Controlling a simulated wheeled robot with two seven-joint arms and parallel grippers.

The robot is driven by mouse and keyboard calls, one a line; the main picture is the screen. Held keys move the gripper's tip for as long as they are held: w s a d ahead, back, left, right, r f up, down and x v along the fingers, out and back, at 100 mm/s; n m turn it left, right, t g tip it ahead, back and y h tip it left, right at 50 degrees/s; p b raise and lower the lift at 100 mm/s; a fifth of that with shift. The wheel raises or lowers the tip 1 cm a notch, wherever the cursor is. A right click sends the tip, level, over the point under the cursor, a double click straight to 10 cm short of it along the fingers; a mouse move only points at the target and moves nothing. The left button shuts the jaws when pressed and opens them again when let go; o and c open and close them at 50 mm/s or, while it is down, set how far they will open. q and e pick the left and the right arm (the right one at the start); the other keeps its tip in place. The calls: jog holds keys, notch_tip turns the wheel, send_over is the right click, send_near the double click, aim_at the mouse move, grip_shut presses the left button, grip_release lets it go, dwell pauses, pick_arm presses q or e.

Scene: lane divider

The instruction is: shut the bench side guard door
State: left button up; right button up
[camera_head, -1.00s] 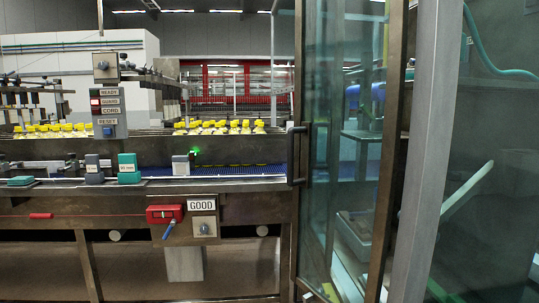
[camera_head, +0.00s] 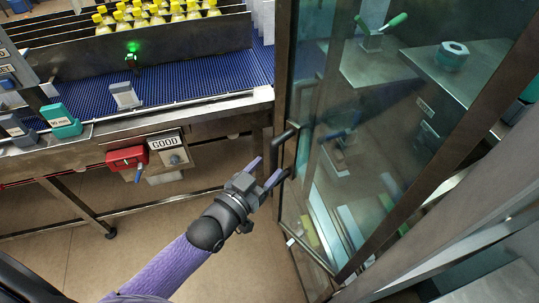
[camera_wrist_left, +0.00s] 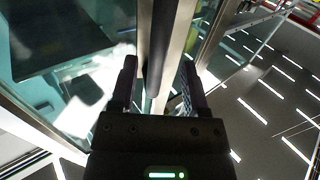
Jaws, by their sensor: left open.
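The glass guard door (camera_head: 330,190) stands in a dark metal frame at the right of the bench in the head view, set at an angle to the bench front. Its dark bar handle (camera_head: 284,136) is on the left upright of that frame. My left gripper (camera_head: 270,170) is open at the handle, fingers pointing towards the door. In the left wrist view, the black handle bar (camera_wrist_left: 157,50) runs between the two open fingers (camera_wrist_left: 159,85), with no clear sign of contact. The lower part of the handle is partly hidden by the fingers in the head view. My right gripper is out of view.
The bench with a blue conveyor (camera_head: 190,88) and yellow-capped bottles (camera_head: 155,14) is at the upper left. A red box (camera_head: 127,158) and a GOOD panel (camera_head: 168,148) hang on its front. A grey post (camera_head: 470,195) stands at the right.

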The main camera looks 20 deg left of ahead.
aim_at(271, 165)
pick_arm(q)
jog(key=shift+d+x, duration=0.25)
jog(key=shift+x, duration=0.9)
jog(key=shift+w, duration=0.35)
grip_shut()
jog(key=shift+s, duration=0.1)
